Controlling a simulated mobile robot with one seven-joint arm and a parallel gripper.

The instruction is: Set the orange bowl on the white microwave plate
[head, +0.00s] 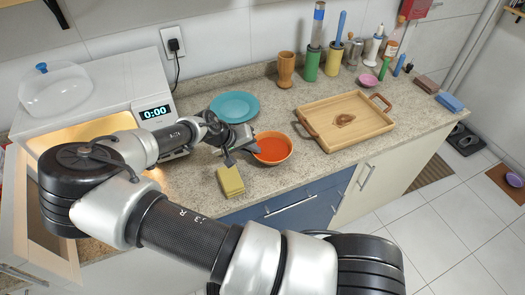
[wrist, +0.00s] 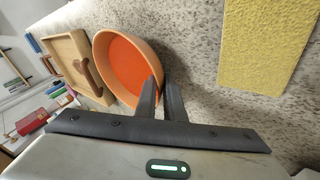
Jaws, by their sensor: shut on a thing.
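The orange bowl (head: 273,148) is at the middle of the counter, upright, and also shows in the wrist view (wrist: 128,64). My gripper (head: 252,148) is shut on the bowl's near rim, with its fingers (wrist: 163,98) at the wall. I cannot tell whether the bowl touches the counter or is slightly above it. The microwave (head: 100,92) stands at the left with its door (head: 48,215) open and its inside lit. The white microwave plate cannot be made out; my arm covers much of the opening.
A yellow sponge (head: 230,181) lies in front of the bowl, near the counter edge. A teal plate (head: 235,105) lies behind it. A wooden tray (head: 345,122) is to the right. A clear dome lid (head: 55,90) sits on the microwave. Canisters and bottles stand along the wall.

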